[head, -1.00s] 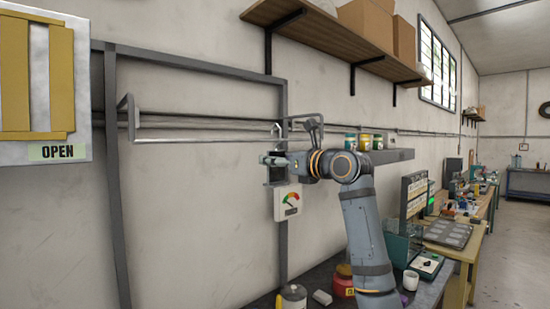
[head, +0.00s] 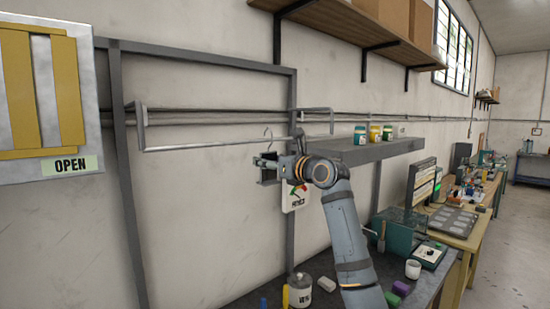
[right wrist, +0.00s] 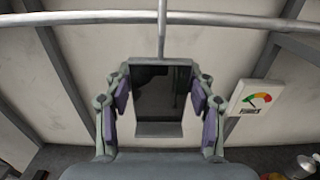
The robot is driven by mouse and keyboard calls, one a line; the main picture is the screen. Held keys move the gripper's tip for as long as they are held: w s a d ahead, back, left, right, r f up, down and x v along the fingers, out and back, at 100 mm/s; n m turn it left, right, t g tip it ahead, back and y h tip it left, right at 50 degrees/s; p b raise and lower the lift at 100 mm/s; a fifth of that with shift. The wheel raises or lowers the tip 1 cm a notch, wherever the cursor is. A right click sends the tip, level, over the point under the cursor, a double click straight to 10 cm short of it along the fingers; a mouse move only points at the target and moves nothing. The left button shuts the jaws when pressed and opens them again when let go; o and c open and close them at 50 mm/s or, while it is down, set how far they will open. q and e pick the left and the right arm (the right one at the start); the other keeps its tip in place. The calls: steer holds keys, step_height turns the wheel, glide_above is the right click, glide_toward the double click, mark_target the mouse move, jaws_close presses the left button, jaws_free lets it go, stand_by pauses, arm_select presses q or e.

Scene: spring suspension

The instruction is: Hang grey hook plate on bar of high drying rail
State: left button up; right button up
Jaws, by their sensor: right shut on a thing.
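The grey hook plate (right wrist: 160,105) is a dark flat plate with a lip at its bottom and a thin metal hook rising from its top. My right gripper (right wrist: 161,88) is shut on its two sides and holds it upright. In the head view the gripper (head: 268,162) holds the plate (head: 268,178) just below the front bar (head: 215,145) of the high rail. The hook reaches to about bar height. In the right wrist view the shank crosses the bar (right wrist: 90,17); the hook's tip is out of frame, so I cannot tell whether it touches. My left gripper is not in view.
A gauge card (head: 296,198) hangs behind and below the gripper. A grey shelf (head: 375,151) with several jars is to the right. A wooden shelf (head: 345,27) with boxes is above. A workbench (head: 430,290) with bottles and tools is below.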

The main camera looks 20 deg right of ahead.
steer(key=shift+p+x, duration=0.35)
steer(key=shift+x, duration=0.45)
steer(key=shift+w+a, duration=0.1)
steer(key=shift+w, duration=0.2)
arm_select(q)
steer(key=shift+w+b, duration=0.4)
steer(key=shift+b, duration=0.25)
arm_select(e)
steer(key=shift+f, duration=1.15)
steer(key=o, duration=1.4)
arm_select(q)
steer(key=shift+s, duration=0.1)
arm_select(e)
steer(key=shift+s, duration=0.1)
